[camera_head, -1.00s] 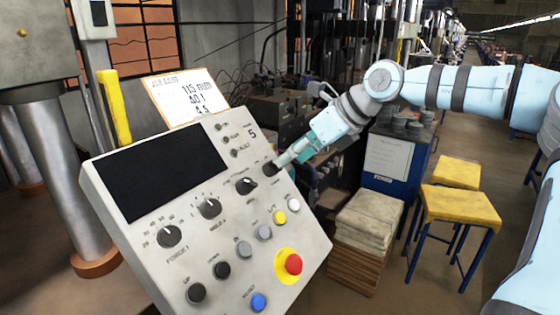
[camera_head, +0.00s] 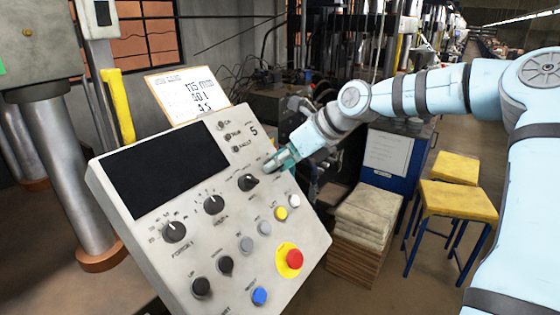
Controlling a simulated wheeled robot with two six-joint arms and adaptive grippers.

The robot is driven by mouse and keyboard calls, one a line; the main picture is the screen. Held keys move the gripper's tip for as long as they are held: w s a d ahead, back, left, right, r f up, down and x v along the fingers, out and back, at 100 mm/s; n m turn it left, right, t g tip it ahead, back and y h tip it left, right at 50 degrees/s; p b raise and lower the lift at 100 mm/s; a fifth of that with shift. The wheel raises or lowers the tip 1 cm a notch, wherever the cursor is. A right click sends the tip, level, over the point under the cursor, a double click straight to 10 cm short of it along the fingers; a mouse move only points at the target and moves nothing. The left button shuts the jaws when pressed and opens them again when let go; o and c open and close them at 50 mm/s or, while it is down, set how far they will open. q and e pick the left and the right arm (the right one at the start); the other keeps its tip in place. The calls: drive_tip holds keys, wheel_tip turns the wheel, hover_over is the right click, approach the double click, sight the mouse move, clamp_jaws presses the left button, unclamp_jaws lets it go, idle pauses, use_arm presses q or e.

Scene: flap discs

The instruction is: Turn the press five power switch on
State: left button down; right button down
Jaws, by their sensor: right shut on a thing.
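The control panel of press five (camera_head: 150,235) is a tilted light-grey box marked with a 5. My right gripper (camera_head: 277,164) reaches in from the right and is shut at the panel's upper right edge, over the spot of a dark rotary knob, the power switch. The gripper's teal fingers hide that knob, so I cannot tell which way it points. The small indicator lamps (camera_head: 227,136) beside the 5 look dark, and the screen (camera_head: 168,168) is black. My left gripper is not in view.
Other knobs, such as the nearby mode knob (camera_head: 248,182), sit close to the gripper. A red emergency button (camera_head: 294,259) and a blue button (camera_head: 260,296) are lower down. A stack of sacks or boards (camera_head: 365,225) and yellow stools (camera_head: 458,199) stand to the right.

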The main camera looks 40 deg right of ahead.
drive_tip(key=shift+m, duration=0.4)
drive_tip(key=m+b, duration=0.2)
drive_tip(key=m, duration=0.3)
drive_tip(key=shift+y+b, duration=0.3)
drive_tip(key=shift+b, duration=0.05)
drive_tip(key=m+t+b, duration=0.1)
drive_tip(key=m+b, duration=0.1)
drive_tip(key=m, duration=0.4)
drive_tip(key=shift+b, duration=0.3)
drive_tip(key=shift+r, duration=0.1)
drive_tip(key=c, duration=1.3)
unclamp_jaws()
drive_tip(key=shift+s, duration=0.1)
